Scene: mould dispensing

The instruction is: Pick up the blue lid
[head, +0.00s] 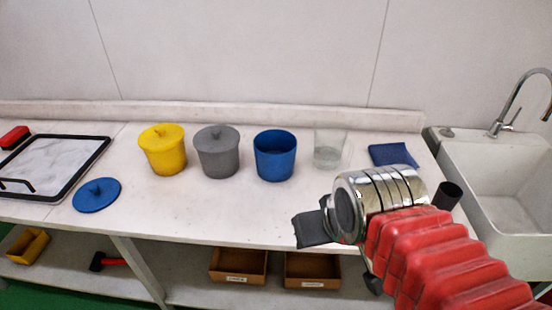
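The blue lid (97,194) lies flat on the counter at the left in the head view, its small knob upward. It is beside the black-rimmed tray. The blue pot (275,157) stands upright and open, without a lid, near the middle of the counter. My gripper (312,228) is at the centre right, above the counter's front edge, well to the right of the lid and apart from it. Only a dark part of the gripper shows past the chrome wrist. The fingers are mostly hidden, so I cannot tell how they stand.
A yellow lidded pot (163,150), a grey lidded pot (217,152) and a clear cup (328,148) stand in a row. A black-rimmed tray (104,148) is at left, a blue cloth (393,155) and sink (500,165) at right. The counter between lid and gripper is clear.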

